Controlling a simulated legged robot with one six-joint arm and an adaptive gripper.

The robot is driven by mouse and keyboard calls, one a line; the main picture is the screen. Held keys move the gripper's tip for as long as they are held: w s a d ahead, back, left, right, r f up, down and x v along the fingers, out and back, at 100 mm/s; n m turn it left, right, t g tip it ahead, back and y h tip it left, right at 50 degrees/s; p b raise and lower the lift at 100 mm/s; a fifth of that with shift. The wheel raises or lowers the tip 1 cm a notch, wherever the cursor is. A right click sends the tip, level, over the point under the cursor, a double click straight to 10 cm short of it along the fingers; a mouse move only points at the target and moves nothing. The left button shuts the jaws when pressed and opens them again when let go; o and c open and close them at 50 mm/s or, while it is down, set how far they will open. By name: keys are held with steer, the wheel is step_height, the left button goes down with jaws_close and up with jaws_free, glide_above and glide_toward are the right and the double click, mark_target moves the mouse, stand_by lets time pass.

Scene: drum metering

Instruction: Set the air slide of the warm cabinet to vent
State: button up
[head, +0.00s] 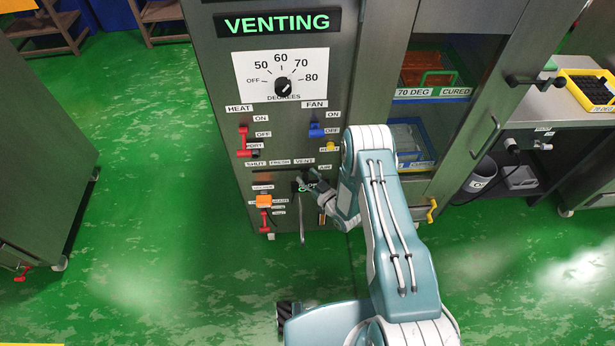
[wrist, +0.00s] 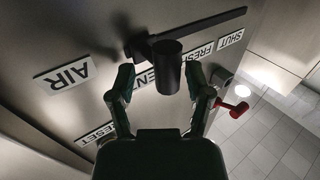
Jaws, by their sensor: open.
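The warm cabinet (head: 215,60) stands ahead, its display (head: 278,23) reading VENTING in green. The air slide's dark rail (wrist: 205,23) runs above the SHUT, FRESH and VENT labels in the wrist view. Its black round knob (wrist: 168,68) sits at the VENT end of the rail and partly covers the VENT label. My gripper (head: 304,181) is at that end of the slide in the head view. In the wrist view my open gripper (wrist: 160,76) has one finger on each side of the knob. Whether either finger touches it, I cannot tell.
A DEGREES dial (head: 283,87), red HEAT lever (head: 243,142) and blue FAN switch (head: 316,130) are above the slide. An orange part (head: 264,201) and a red lever (head: 264,222) are below left. The cabinet's glass door is right; green floor is open at left.

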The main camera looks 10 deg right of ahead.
steer(key=v, duration=1.2)
steer(key=shift+f, duration=0.1)
